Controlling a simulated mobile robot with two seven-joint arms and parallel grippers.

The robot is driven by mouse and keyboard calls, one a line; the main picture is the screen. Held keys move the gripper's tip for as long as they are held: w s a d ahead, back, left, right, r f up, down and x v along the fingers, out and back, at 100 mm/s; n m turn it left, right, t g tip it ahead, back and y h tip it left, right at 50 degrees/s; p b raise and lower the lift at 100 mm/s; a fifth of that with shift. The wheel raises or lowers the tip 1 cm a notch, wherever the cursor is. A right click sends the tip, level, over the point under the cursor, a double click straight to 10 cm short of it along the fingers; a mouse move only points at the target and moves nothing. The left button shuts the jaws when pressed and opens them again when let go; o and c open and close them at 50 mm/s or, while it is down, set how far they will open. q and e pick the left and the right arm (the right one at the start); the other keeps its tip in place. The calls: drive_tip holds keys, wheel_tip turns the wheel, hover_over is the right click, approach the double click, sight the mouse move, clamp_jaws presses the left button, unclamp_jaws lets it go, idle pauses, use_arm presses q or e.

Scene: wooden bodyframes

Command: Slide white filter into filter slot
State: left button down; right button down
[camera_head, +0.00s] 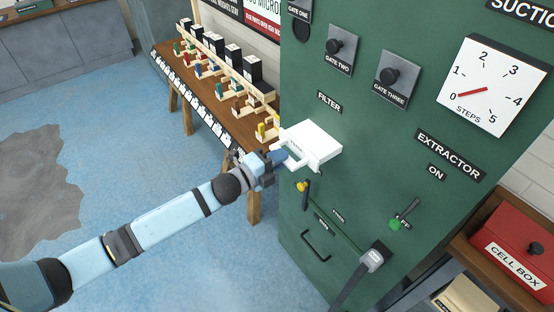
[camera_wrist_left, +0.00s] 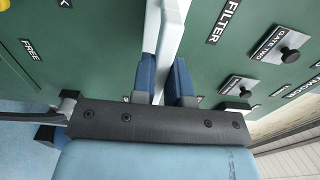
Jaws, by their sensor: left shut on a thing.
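The white filter (camera_head: 318,144) is a flat white block with a handle, at the front of the green cabinet just below the FILTER label (camera_head: 329,101). My left gripper (camera_head: 280,157) is shut on its handle. In the left wrist view, the filter (camera_wrist_left: 167,40) shows as a narrow white piece between the blue fingers of the left gripper (camera_wrist_left: 164,85). The filter slot is hidden behind the filter, so I cannot tell how far in the filter sits. My right gripper is not in view.
The green cabinet (camera_head: 375,130) carries gate knobs, a steps dial (camera_head: 494,87) and a green-tipped extractor switch (camera_head: 399,221). Below the filter are a yellow knob (camera_head: 302,187) and a grey handle (camera_head: 372,260). A wooden table (camera_head: 222,92) with small goods stands left of the cabinet.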

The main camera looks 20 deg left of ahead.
sight(306, 145)
use_arm(q)
drive_tip(key=shift+b+x, duration=0.75)
drive_tip(key=shift+x, duration=3.7)
drive_tip(key=c, duration=1.1)
unclamp_jaws()
drive_tip(key=shift+o, duration=0.2)
drive_tip(key=b+v, duration=0.2)
drive_tip(key=v, duration=1.1)
drive_tip(key=shift+s+a+b, duration=0.25)
drive_tip(key=shift+s+b, duration=0.05)
drive_tip(key=shift+s, duration=0.05)
